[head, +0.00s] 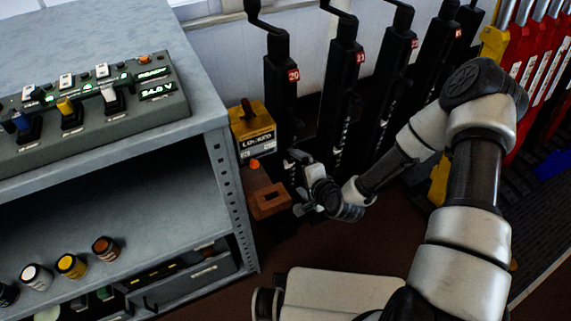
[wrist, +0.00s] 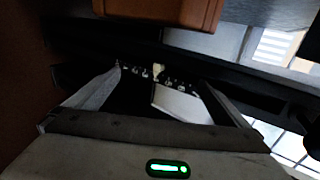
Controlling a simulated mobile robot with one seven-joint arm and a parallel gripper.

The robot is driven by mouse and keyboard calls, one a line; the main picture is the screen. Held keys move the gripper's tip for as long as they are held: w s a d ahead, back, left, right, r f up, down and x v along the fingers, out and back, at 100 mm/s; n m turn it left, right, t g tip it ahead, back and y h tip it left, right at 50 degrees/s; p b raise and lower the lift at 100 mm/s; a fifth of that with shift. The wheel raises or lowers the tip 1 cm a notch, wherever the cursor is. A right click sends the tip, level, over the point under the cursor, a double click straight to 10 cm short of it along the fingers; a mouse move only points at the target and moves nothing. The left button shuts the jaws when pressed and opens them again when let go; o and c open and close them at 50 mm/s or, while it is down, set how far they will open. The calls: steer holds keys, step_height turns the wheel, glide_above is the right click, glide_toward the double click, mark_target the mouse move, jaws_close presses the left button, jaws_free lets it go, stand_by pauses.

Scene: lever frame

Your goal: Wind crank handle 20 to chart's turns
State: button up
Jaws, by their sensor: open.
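The black lever post with the red "20" label (head: 293,76) stands upright right of the shelf in the head view. Its crank handle (head: 264,22) bends out at the top, partly cut by the frame edge. My gripper (head: 300,182) is open and low beside the lower part of this post, well below the crank. It appears empty and is apart from the crank. In the wrist view its two fingers (wrist: 160,92) spread apart, with dark space between them. I cannot make out a turns chart in either view.
More cranked posts, one labelled 21 (head: 360,57), stand to the right. A yellow "LOCKED" box (head: 252,132) and an orange-brown block (head: 269,203) stand left of my gripper. The grey shelf (head: 215,110) carries a switch panel (head: 90,105). Red and yellow levers (head: 520,75) stand at far right.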

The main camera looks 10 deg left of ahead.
steer(key=p+v, duration=0.4)
steer(key=v, duration=0.6)
steer(key=w+d+r+n+g+h, duration=0.1)
steer(key=d+r+n+g+h, duration=0.2)
steer(key=d+r, duration=0.55)
steer(key=d+r+n+h, duration=0.3)
steer(key=d+r+n, duration=0.25)
steer(key=r, duration=0.55)
steer(key=s+r+n+g, duration=0.1)
steer(key=s+r+n, duration=0.2)
steer(key=s+r, duration=1.45)
step_height(320, 180, up, 22)
steer(key=p, duration=2.1)
steer(key=shift+a+h, duration=0.3)
steer(key=shift+a, duration=0.1)
steer(key=shift+s+r, duration=0.15)
